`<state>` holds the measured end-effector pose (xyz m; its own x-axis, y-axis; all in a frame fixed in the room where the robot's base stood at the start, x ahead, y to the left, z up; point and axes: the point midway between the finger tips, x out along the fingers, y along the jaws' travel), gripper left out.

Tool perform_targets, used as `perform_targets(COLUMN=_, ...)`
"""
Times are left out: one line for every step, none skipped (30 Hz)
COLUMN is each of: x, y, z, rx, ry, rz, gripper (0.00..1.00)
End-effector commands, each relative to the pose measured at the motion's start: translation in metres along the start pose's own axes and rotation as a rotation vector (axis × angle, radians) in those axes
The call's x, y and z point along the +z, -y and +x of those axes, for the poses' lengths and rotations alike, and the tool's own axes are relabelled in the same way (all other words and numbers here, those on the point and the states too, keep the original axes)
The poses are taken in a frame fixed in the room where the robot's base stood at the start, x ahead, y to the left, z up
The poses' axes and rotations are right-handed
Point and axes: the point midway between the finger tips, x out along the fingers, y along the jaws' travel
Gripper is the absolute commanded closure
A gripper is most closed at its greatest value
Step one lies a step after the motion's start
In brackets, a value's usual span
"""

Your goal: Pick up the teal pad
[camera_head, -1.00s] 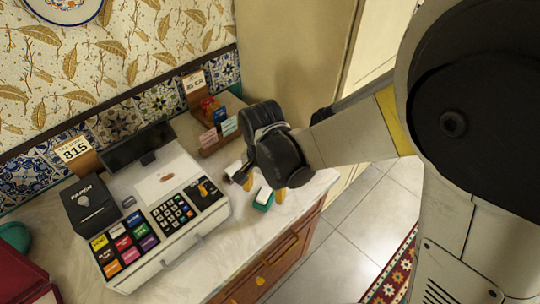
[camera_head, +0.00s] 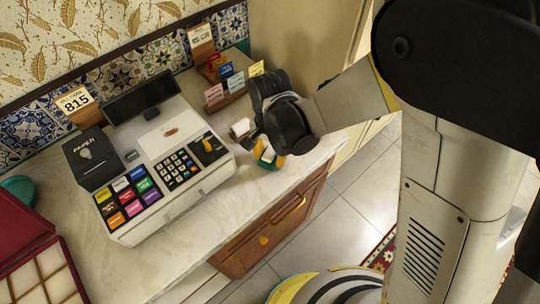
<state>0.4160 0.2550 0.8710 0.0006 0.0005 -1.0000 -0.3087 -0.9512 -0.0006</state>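A small teal-green block with a white top (camera_head: 268,158) sits on the counter near its front edge, below my gripper. Upright small cards or pads stand in a wooden rack farther back, including a teal one (camera_head: 235,82) between a pink one and a yellow one. I cannot tell for sure which of these is the teal pad. My gripper (camera_head: 270,155) points down with its orange fingertips apart, one on each side of the green-and-white block. The fingers partly hide the block, and I cannot tell whether they touch it.
A cash register (camera_head: 168,165) stands to the left of my gripper, with a small white roll (camera_head: 240,128) between them. The card rack (camera_head: 225,100) stands behind. A red compartment box (camera_head: 30,235) is at lower left. The counter's front is bare marble (camera_head: 190,240).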

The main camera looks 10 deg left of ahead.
Motion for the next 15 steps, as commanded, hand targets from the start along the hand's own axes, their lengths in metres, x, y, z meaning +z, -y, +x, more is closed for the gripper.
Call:
perform_targets(x=0.000, y=0.000, z=0.000, rx=0.000, ry=0.000, rz=0.000, gripper=0.86)
perform_targets(x=0.000, y=0.000, z=0.000, rx=0.000, ry=0.000, rz=0.000, gripper=0.90)
perform_targets(x=0.000, y=0.000, z=0.000, rx=0.000, ry=0.000, rz=0.000, gripper=0.90)
perform_targets(x=0.000, y=0.000, z=0.000, rx=0.000, ry=0.000, rz=0.000, gripper=0.90)
perform_targets(x=0.000, y=0.000, z=0.000, rx=0.000, ry=0.000, rz=0.000, gripper=0.90)
perform_targets(x=0.000, y=0.000, z=0.000, rx=0.000, ry=0.000, rz=0.000, gripper=0.90)
perform_targets(x=0.000, y=0.000, z=0.000, rx=0.000, ry=0.000, rz=0.000, gripper=0.90)
perform_targets(x=0.000, y=0.000, z=0.000, rx=0.000, ry=0.000, rz=0.000, gripper=0.90)
perform_targets(x=0.000, y=0.000, z=-0.002, rx=0.000, ry=0.000, rz=0.000, gripper=0.90)
perform_targets(x=0.000, y=0.000, z=-0.003, rx=0.000, ry=0.000, rz=0.000, gripper=0.90)
perform_targets(x=0.000, y=0.000, z=-0.005, rx=0.000, ry=0.000, rz=0.000, gripper=0.90)
perform_targets(x=0.000, y=0.000, z=-0.008, rx=0.000, ry=0.000, rz=0.000, gripper=0.90)
perform_targets(x=0.000, y=0.000, z=-0.011, rx=0.000, ry=0.000, rz=0.000, gripper=0.90)
perform_targets(x=0.000, y=0.000, z=-0.015, rx=0.000, ry=0.000, rz=0.000, gripper=0.90)
perform_targets(x=0.000, y=0.000, z=-0.021, rx=0.000, ry=0.000, rz=0.000, gripper=0.90)
